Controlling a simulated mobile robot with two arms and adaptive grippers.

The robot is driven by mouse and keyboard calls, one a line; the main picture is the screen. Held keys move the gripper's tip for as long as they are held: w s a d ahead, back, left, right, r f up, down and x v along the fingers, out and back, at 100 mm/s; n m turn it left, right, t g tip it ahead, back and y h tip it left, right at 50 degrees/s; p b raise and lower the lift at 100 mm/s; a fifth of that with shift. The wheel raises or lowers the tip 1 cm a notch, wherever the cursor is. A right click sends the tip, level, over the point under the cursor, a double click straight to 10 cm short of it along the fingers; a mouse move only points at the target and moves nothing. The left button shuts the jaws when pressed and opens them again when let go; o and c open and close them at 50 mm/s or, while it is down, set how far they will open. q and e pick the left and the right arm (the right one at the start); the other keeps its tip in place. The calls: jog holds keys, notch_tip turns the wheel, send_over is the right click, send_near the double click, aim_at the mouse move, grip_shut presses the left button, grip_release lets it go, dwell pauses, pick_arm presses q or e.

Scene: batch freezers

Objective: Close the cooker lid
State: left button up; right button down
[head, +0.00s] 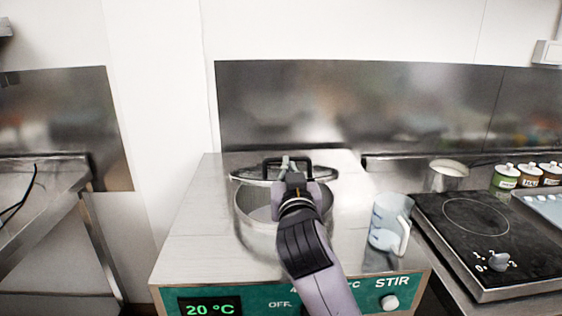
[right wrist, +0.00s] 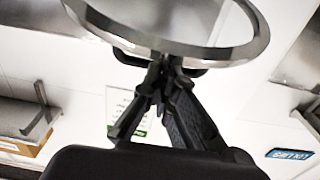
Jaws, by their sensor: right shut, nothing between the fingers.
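The cooker is a round steel pot (head: 243,216) set in the top of a steel machine. Its glass lid (head: 245,174) with a steel rim and black handle (head: 302,161) is raised over the back of the pot, leaving the front open. In the right wrist view the lid (right wrist: 245,50) fills the top, seen from close by. My right gripper (head: 287,163) reaches over the pot and is shut and empty, its fingertips at the lid's handle; I cannot tell whether they touch. The fingers also show in the right wrist view (right wrist: 163,68). My arm hides part of the pot. My left gripper is out of view.
A clear measuring jug (head: 384,222) stands right of the pot on the steel machine top (head: 190,240). A black hot plate (head: 480,240), a small pot (head: 448,176) and several jars (head: 505,179) are further right. The machine top left of the pot is clear.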

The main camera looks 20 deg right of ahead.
jog(key=shift+s+f+b, duration=0.15)
jog(key=shift+s+f, duration=0.05)
jog(key=shift+f, duration=0.35)
jog(key=shift+s+f+b, duration=0.15)
jog(key=shift+f, duration=0.35)
jog(key=shift+s+f, duration=0.15)
jog(key=shift+f, duration=0.2)
